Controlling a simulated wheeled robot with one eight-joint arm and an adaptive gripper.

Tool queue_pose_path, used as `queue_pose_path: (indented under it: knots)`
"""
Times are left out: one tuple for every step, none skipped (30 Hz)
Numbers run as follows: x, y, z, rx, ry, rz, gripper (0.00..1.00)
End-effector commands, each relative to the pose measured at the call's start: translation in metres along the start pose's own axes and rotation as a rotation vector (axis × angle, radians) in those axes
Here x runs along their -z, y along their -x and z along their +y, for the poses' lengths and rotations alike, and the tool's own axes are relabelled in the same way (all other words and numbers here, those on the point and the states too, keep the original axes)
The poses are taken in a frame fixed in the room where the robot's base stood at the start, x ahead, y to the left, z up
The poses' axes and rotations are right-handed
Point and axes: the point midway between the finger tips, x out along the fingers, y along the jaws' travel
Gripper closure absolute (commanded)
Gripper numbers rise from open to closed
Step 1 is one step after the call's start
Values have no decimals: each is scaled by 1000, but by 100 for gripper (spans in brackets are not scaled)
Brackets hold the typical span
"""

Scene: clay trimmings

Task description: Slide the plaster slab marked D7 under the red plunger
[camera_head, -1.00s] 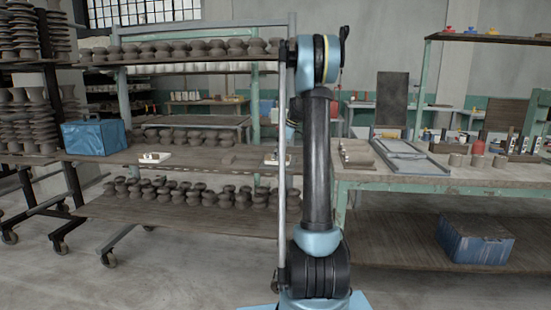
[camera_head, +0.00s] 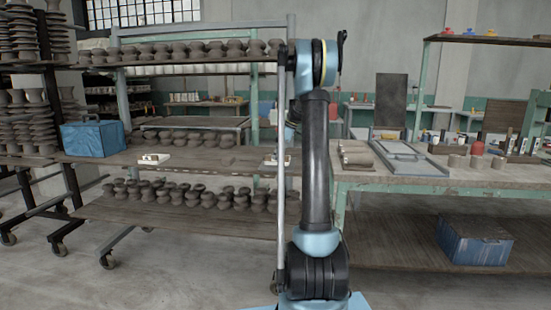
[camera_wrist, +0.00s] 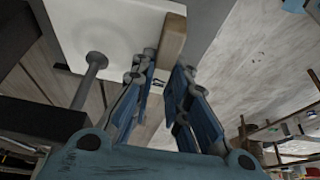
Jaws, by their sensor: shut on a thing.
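In the wrist view, my gripper (camera_wrist: 163,72) has its two blue fingers close around the lower end of a tan block (camera_wrist: 173,40). A white flat panel (camera_wrist: 125,22) lies beyond and to the left of the block. A grey rod with a round end (camera_wrist: 97,60) stands against that panel. No D7 marking is readable, so I cannot tell whether the tan block is that slab. In the head view, my gripper is hidden. A small red object (camera_head: 477,148) stands on the right bench; I cannot tell whether it is the plunger.
A rack with clay pieces and a blue box (camera_head: 92,139) stands at the left, with a small white item (camera_head: 152,159) on its middle shelf. The right bench (camera_head: 480,176) holds a framed tray (camera_head: 408,160) and several cylinders. A blue crate (camera_head: 475,242) sits below.

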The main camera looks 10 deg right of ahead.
Motion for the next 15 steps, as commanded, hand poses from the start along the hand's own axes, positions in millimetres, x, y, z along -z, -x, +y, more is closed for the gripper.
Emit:
queue_pose_path:
  knots:
    - [0,0,1,0,0,0,100]
    - [0,0,2,0,0,0,100]
    - [-1,0,3,0,0,0,100]
    - [-1,0,4,0,0,0,100]
    - [-1,0,4,0,0,0,100]
    - [-1,0,5,0,0,0,100]
    - [-1,0,5,0,0,0,100]
    - [-1,1,6,0,0,0,100]
    - [-1,1,6,0,0,0,100]
    - [-1,1,6,0,0,0,100]
    - [-1,1,6,0,0,0,100]
    - [-1,0,6,0,0,0,100]
    - [-1,0,6,0,0,0,100]
    - [-1,0,6,0,0,0,100]
    - [-1,0,6,0,0,0,81]
